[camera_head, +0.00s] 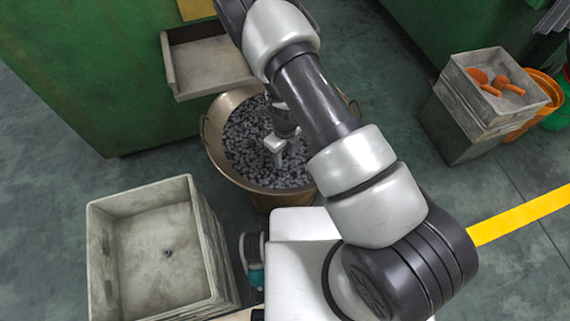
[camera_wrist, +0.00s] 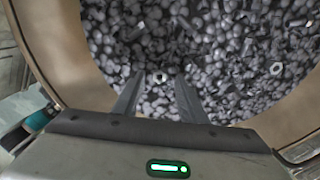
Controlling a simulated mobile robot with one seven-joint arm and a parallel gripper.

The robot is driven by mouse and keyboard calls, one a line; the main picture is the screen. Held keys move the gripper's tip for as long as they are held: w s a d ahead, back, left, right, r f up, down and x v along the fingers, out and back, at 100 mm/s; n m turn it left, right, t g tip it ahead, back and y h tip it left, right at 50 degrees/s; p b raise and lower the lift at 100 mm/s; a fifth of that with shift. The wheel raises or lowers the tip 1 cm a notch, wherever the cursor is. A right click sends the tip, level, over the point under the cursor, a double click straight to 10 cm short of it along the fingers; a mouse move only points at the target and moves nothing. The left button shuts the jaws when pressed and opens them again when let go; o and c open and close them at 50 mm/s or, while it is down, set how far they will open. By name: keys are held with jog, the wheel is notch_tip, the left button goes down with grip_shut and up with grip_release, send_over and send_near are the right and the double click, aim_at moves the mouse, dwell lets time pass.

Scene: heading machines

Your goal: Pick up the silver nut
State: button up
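Many grey metal pieces, mostly bolts, fill a round tan tub (camera_head: 212,140). In the wrist view a silver nut (camera_wrist: 160,76) with a dark hole shows among them, in line with the gap between my fingertips. A second light nut (camera_wrist: 276,68) lies further right. My gripper (camera_wrist: 158,80) is open, its two fingers apart and pointing into the tub. Nothing is seen held between them. In the head view my gripper (camera_head: 276,150) is over the pile; its height above the nut cannot be told. The nut cannot be made out there.
A grey crate (camera_head: 205,235) at the lower left holds one small dark piece (camera_head: 167,252). A metal tray (camera_head: 205,65) juts from the green machine (camera_head: 90,70) over the tub's back edge. Stacked crates (camera_head: 465,120) with orange items stand right. Floor is clear at far left.

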jog(key=shift+a+f, duration=0.1)
jog(key=shift+f, duration=0.8)
grip_shut()
jog(key=shift+r, duration=0.1)
